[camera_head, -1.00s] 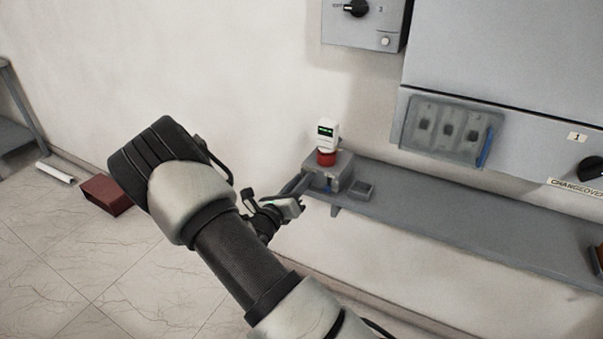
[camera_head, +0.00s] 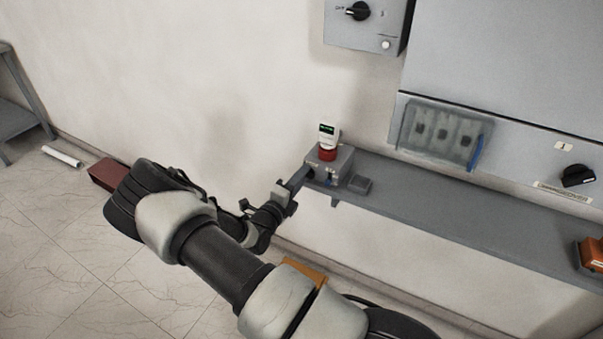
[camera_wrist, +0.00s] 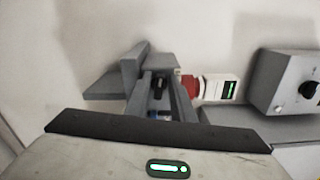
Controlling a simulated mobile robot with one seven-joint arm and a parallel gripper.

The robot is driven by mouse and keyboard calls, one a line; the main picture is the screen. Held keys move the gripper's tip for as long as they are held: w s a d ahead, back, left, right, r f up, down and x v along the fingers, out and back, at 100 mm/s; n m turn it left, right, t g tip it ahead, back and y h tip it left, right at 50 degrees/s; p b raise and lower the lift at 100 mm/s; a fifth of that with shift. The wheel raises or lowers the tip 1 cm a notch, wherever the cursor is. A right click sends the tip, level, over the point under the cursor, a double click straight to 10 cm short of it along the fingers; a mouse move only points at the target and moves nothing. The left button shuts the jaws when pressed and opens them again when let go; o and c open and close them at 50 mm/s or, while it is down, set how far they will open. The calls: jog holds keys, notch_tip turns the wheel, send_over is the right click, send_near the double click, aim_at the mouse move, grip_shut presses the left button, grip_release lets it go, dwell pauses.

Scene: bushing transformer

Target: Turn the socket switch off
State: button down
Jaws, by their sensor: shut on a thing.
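The socket box (camera_head: 341,164) is a small grey box at the left end of the shelf, with a red plug (camera_head: 327,153) on top carrying a white device with a green display (camera_head: 328,133). In the wrist view the box (camera_wrist: 150,62) appears turned sideways. My gripper (camera_head: 305,173) reaches the box's left side in the head view. In the wrist view its two grey fingers (camera_wrist: 161,92) are on either side of a small black switch knob (camera_wrist: 160,82) and shut on it. The fingers partly hide the knob, and its exact setting is unclear.
A grey shelf (camera_head: 440,195) runs right along the wall below a cabinet with a clear-covered switch panel (camera_head: 440,130). A control box with a black knob (camera_head: 358,11) hangs above. An orange item (camera_head: 592,253) sits far right. A dark red box (camera_head: 104,173) lies on the floor.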

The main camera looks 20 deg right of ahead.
jog(key=shift+f+n+p, duration=0.1)
jog(key=shift+n+p, duration=0.2)
jog(key=shift+n, duration=0.5)
jog(key=c, duration=1.8)
grip_release()
jog(key=v, duration=1.7)
jog(key=shift+s+a, duration=0.1)
jog(key=shift+s, duration=0.05)
